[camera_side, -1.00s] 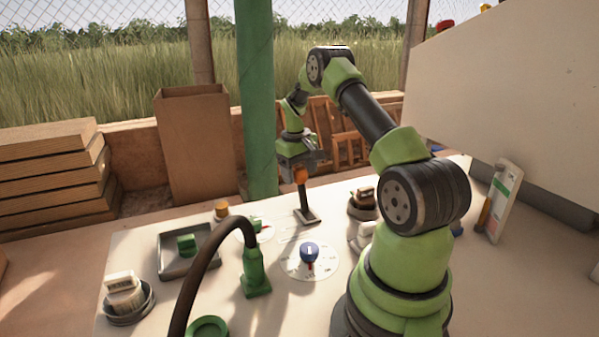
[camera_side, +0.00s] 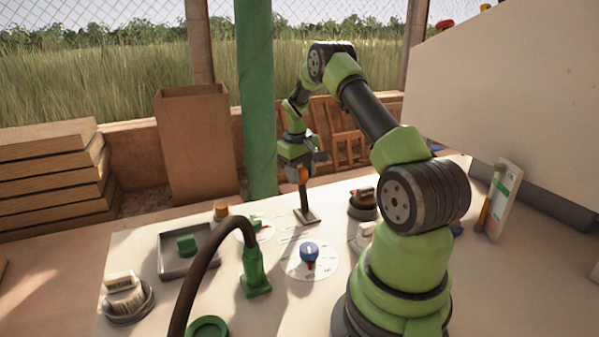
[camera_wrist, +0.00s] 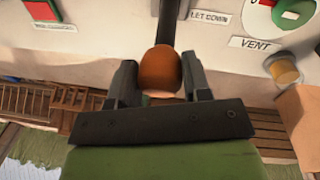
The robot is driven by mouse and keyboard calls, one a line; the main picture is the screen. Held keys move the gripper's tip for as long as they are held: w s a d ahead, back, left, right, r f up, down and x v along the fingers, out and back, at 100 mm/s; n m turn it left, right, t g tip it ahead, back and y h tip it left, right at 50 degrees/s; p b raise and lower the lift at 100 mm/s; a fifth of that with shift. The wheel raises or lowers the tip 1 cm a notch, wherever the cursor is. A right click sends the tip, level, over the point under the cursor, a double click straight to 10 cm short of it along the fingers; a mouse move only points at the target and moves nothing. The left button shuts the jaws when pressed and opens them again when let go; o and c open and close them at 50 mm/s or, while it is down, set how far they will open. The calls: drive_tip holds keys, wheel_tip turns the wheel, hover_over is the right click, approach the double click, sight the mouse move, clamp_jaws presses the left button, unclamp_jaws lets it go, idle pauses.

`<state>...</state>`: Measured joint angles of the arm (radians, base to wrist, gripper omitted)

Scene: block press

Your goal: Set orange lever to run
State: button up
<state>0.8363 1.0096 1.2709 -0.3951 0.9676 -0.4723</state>
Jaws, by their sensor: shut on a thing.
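The orange lever (camera_side: 303,175) has a rounded orange knob on a dark stem, rising from a dark base plate (camera_side: 307,215) on the white table. The stem looks nearly upright in the side view. My gripper (camera_side: 302,166) is at the knob from above. In the wrist view the knob (camera_wrist: 160,70) sits between the two dark fingers of my gripper (camera_wrist: 158,84), which are shut on it. A "LET DOWN" label (camera_wrist: 209,17) shows beside the stem; no "run" label can be read.
A blue-knobbed dial (camera_side: 309,252) and a green hose fitting (camera_side: 255,272) stand in front of the lever. A tray (camera_side: 172,268) with a green block is at left. A yellow knob (camera_wrist: 285,72) by a "VENT" label is close by.

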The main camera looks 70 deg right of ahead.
drive_tip(key=s+a, duration=0.4)
drive_tip(key=shift+s+a, duration=0.35)
drive_tip(key=shift+a, duration=0.05)
drive_tip(key=shift+s+a+f, duration=0.25)
drive_tip(key=shift+s+a, duration=0.3)
drive_tip(key=shift+a, duration=0.05)
drive_tip(key=shift+s+a+f, duration=0.2)
drive_tip(key=shift+s+a, duration=0.35)
drive_tip(key=shift+a, duration=0.05)
drive_tip(key=o, duration=1.3)
drive_tip(key=shift+c, duration=0.2)
drive_tip(key=shift+d+r, duration=0.1)
wheel_tip(320, 180, up, 10)
drive_tip(key=a, duration=0.1)
drive_tip(key=shift+w, duration=0.25)
